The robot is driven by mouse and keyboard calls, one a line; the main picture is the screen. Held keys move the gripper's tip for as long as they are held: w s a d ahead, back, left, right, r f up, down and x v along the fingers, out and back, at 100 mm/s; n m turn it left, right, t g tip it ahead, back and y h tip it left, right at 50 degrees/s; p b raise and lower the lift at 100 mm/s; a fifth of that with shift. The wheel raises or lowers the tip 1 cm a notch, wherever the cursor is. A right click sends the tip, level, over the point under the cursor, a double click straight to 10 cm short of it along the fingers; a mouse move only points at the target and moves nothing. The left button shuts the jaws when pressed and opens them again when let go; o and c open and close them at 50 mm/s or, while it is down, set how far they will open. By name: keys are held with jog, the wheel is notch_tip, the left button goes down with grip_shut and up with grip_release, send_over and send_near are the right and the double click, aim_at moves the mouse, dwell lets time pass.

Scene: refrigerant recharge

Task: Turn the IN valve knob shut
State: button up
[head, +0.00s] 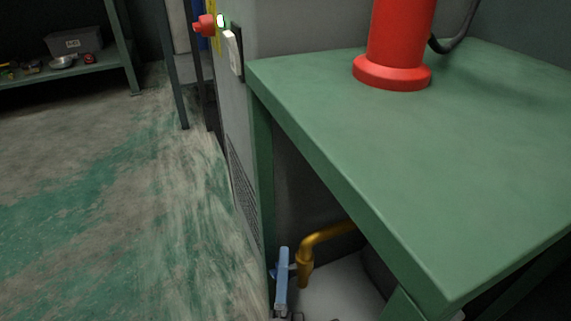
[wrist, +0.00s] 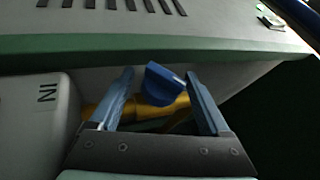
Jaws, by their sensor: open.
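The blue IN valve knob (wrist: 163,84) sits on a brass pipe (wrist: 165,112) in the wrist view. The label "IN" (wrist: 48,94) shows on a pale surface to its left. My gripper (wrist: 159,76) is open, with one light-blue finger on each side of the knob. Gaps show between the knob and both fingers, so it is not gripped. In the head view, my gripper (head: 283,262) is low beside the brass pipe (head: 325,235), under the green table; one finger hides most of the knob there.
The green table (head: 400,150) overhangs the pipe, with its leg close to my gripper. A red cylinder (head: 400,35) with a dark hose stands on it. A grey cabinet with a red knob (head: 206,25) is behind. Open floor (head: 100,200) lies to the left.

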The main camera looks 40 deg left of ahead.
jog(key=shift+b+x, duration=0.35)
jog(key=shift+x, duration=0.9)
jog(key=shift+f, duration=0.1)
grip_shut()
